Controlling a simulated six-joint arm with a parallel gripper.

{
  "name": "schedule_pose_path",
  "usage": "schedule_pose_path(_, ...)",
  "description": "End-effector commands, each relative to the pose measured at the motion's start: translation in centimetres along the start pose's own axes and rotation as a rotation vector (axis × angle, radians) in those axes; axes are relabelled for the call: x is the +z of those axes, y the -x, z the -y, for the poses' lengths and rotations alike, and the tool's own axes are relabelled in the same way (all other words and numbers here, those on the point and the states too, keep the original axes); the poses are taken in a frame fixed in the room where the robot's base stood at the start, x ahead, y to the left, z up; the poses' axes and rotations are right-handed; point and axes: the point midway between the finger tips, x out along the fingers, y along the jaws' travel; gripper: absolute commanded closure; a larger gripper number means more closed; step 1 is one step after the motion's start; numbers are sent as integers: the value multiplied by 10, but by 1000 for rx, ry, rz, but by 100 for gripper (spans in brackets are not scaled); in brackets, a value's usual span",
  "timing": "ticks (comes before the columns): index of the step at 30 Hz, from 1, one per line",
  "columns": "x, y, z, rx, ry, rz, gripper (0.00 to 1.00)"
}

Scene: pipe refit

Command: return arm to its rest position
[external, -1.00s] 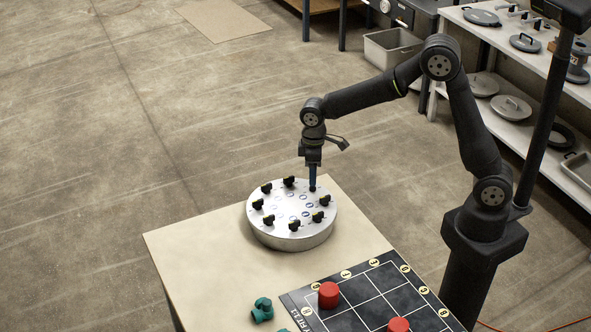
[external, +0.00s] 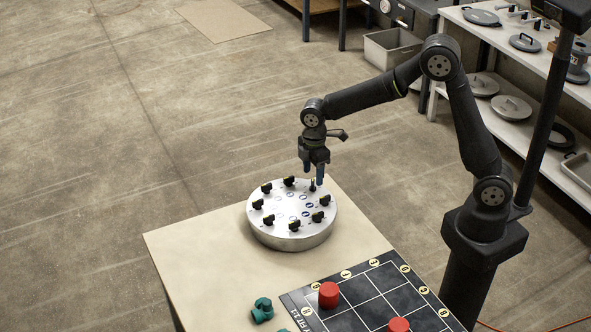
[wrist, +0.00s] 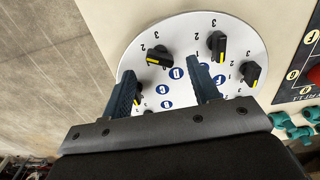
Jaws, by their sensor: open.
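My gripper (external: 314,178) is open and empty, just above the far side of the round white dial plate (external: 290,240). In the wrist view its two blue fingers (wrist: 165,85) are spread apart over the plate (wrist: 185,28). Several black knobs with yellow marks stand in a ring on the plate, such as a near knob (external: 294,225) and one in the wrist view (wrist: 217,45). One knob is partly hidden by the left finger in the wrist view.
The plate stands on a beige table (external: 200,250). A dark grid board (external: 370,290) with red cylinders (external: 329,295) lies at the front right. A green pipe fitting (external: 262,310) lies beside it. A shelf (external: 510,105) with grey lids stands behind my arm.

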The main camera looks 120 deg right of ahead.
Motion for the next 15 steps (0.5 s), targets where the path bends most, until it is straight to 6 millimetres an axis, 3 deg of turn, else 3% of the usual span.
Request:
schedule_pose_path(6, -1, 46, -1, 2, -2, -2, 45)
schedule_pose_path(15, -1, 100, -1, 1, -2, -1, 45)
